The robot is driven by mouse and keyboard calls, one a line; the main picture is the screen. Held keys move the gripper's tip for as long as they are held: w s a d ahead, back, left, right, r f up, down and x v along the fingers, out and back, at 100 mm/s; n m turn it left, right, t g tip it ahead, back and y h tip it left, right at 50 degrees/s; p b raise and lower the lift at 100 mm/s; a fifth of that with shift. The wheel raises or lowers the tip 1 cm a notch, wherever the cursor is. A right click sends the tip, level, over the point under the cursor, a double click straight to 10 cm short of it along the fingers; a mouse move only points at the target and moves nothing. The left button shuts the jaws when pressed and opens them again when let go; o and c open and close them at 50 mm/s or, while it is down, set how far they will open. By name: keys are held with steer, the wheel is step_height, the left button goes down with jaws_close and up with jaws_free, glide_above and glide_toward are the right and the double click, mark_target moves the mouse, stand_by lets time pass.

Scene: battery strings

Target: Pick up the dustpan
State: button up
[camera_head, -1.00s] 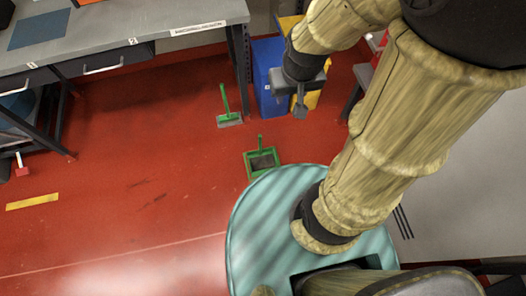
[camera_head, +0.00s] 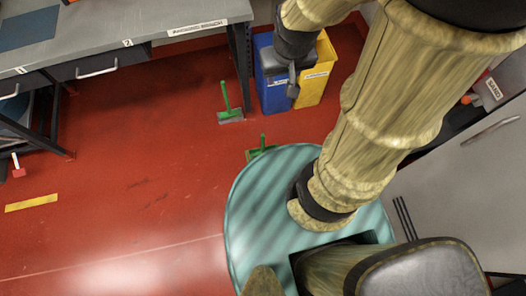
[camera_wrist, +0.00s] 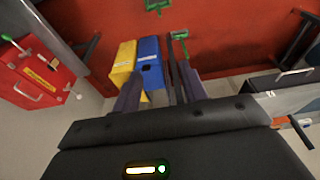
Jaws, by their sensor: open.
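The green dustpan (camera_head: 254,154) is on the red floor in the head view, with its short green handle pointing away from me. My teal base hides most of its pan. Part of its green shape shows at the top edge of the wrist view (camera_wrist: 158,5). My gripper (camera_head: 292,82) is raised in front of the blue and yellow bins, up and to the right of the dustpan and well apart from it. In the wrist view my gripper (camera_wrist: 160,92) has its dark fingers spread, with nothing held between them.
A green-handled brush (camera_head: 230,115) is on the floor beyond the dustpan. The blue bin (camera_head: 271,85) and yellow bin (camera_head: 315,83) stand behind my gripper. A grey workbench (camera_head: 130,40) is at the upper left and a grey cabinet (camera_head: 460,190) at the right. The floor at left is mostly clear.

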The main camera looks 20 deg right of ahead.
steer(key=w+a+f+n+t+h+b, duration=0.2)
steer(key=f+n+b, duration=0.6)
steer(key=f+b, duration=0.9)
steer(key=w+a+f+n+t+h+b, duration=0.2)
steer(key=w+a+f+n+h+b, duration=0.3)
steer(key=f+b, duration=1.3)
steer(key=w+a+f+n+t+h+b, duration=0.3)
steer(key=a+f+n+h+b, duration=0.4)
steer(key=f, duration=4.5)
steer(key=w+n+h+b, duration=0.1)
steer(key=n+b, duration=0.3)
steer(key=b, duration=0.6)
steer(key=shift+w+n, duration=0.3)
steer(key=b+x, duration=0.5)
steer(key=x, duration=0.7)
